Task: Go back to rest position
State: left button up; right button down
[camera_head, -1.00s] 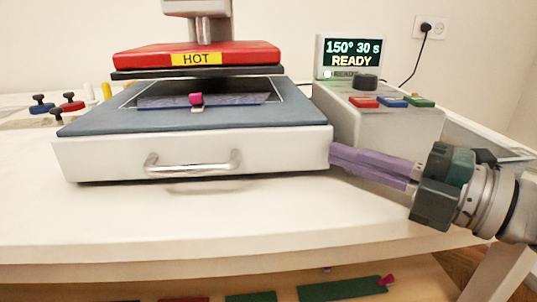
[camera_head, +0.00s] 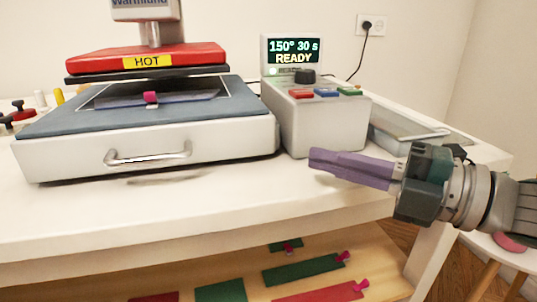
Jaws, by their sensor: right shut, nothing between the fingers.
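My right gripper (camera_head: 314,161) comes in from the right. Its purple fingers are shut with nothing between them. It hangs over the front right of the white table (camera_head: 215,205), in front of the control box, apart from the press. My left gripper is not in view. The heat press stands at the left with its red HOT plate (camera_head: 110,57) raised above the lower bed (camera_head: 60,118). A dark blue piece (camera_head: 185,97) with a pink clip (camera_head: 151,97) lies on the bed.
The control box (camera_head: 325,125) reads "150° 30 s READY" and has red, blue and green buttons. A grey tray (camera_head: 400,135) sits behind my gripper. Green and red strips with pink clips (camera_head: 300,268) lie on the shelf below. The table front is clear.

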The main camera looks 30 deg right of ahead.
jog(key=v, duration=0.6)
notch_tip(320, 180, up, 5)
jog(key=w+m+g+h+p, duration=0.1)
jog(key=m+g+h+p, duration=0.1)
jog(key=m+h+p, duration=0.9)
jog(key=s+a+r+m+g+y+p, duration=0.3)
jog(key=s+a+r+m+g+p, duration=0.5)
jog(key=s+a+m+g+p, duration=0.4)
notch_tip(320, 180, up, 37)
jog(key=s+d+n+t+p, duration=0.1)
jog(key=d+p, duration=0.1)
jog(key=p, duration=3.6)
jog(key=shift+s+d+t+h, duration=0.2)
jog(key=shift+d+t+h, duration=0.1)
jog(key=shift+t, duration=0.1)
jog(key=shift+f, duration=0.15)
